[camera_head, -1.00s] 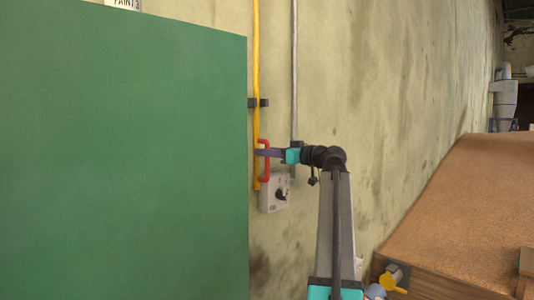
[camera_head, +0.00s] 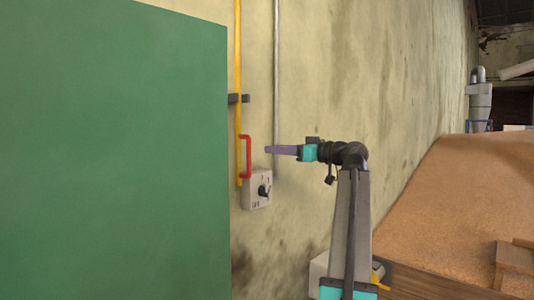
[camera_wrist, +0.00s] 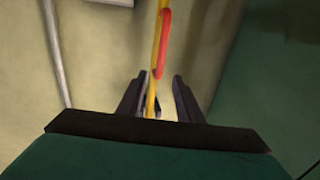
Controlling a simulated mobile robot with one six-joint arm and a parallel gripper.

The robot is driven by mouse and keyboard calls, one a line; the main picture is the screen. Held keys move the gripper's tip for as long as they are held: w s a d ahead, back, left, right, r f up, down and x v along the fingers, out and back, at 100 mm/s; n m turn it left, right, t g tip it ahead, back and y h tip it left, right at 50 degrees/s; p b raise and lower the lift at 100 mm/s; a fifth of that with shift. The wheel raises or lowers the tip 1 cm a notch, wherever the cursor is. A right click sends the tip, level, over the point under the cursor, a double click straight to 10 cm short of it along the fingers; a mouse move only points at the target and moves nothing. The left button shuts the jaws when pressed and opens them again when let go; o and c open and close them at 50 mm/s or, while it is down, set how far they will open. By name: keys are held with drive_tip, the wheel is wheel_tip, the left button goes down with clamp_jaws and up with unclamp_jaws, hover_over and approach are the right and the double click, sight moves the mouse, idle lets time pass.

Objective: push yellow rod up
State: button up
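The yellow rod (camera_head: 238,60) runs upright along the wall just right of the green panel, through a dark bracket (camera_head: 238,99). A red handle (camera_head: 248,157) is fixed near its lower end. My gripper (camera_head: 268,149) is to the right of the handle, pointing at it with a visible gap. In the wrist view my gripper (camera_wrist: 160,77) has its two dark fingers apart and nothing held. The yellow rod (camera_wrist: 152,95) and red handle (camera_wrist: 163,45) show beyond and between the fingers.
A grey switch box (camera_head: 257,189) with a black knob sits below the handle. A grey pipe (camera_head: 276,80) runs up the wall to the right. The large green panel (camera_head: 110,150) fills the left. A brown heap (camera_head: 450,200) lies at right.

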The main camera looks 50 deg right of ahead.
drive_tip(key=shift+s+d, duration=0.1)
drive_tip(key=shift+s, duration=0.95)
